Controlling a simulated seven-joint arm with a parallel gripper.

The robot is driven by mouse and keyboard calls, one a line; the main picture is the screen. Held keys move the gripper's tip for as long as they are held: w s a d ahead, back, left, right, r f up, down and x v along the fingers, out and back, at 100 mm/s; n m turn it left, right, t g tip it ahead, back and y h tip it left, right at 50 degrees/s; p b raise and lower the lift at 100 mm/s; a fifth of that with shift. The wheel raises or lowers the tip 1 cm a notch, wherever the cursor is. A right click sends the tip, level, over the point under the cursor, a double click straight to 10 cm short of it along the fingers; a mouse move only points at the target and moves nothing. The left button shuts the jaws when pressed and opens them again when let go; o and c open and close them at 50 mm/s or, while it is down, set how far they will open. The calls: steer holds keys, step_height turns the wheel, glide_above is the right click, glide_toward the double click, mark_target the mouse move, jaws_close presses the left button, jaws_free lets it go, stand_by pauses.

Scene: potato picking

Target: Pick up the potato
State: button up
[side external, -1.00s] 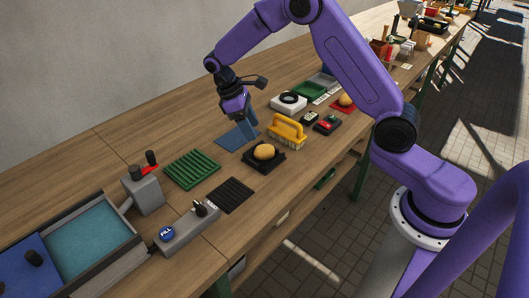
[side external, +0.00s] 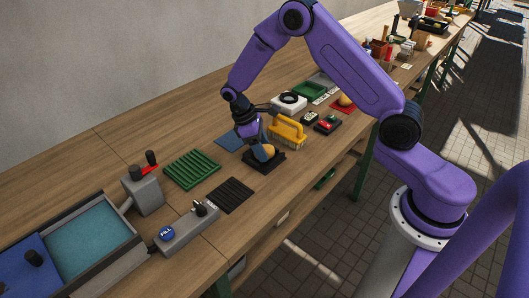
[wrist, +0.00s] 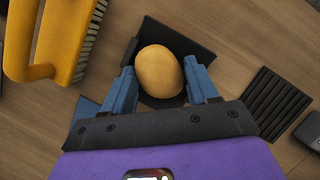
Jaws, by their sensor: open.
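The tan, rounded potato (side external: 268,150) sits on a small black tray (side external: 258,167) near the middle of the bench. My gripper (side external: 259,154) is low over the tray, with its blue fingers at the potato in the side view. In the wrist view the potato (wrist: 159,71) lies between the two open fingers (wrist: 162,85), one on each side. I cannot tell whether either finger touches it. The black tray (wrist: 200,46) shows behind and around the potato. The far side of the potato is partly hidden by my gripper in the side view.
A yellow-handled brush (side external: 287,131) stands close beside the tray; it also shows in the wrist view (wrist: 62,40). A blue mat (side external: 229,141), a green ribbed rack (side external: 192,169) and a black ribbed mat (side external: 231,194) lie around. Bare wood separates the tray from the black mat.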

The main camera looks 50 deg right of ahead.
steer(key=c, duration=0.7)
steer(key=shift+r, duration=0.1)
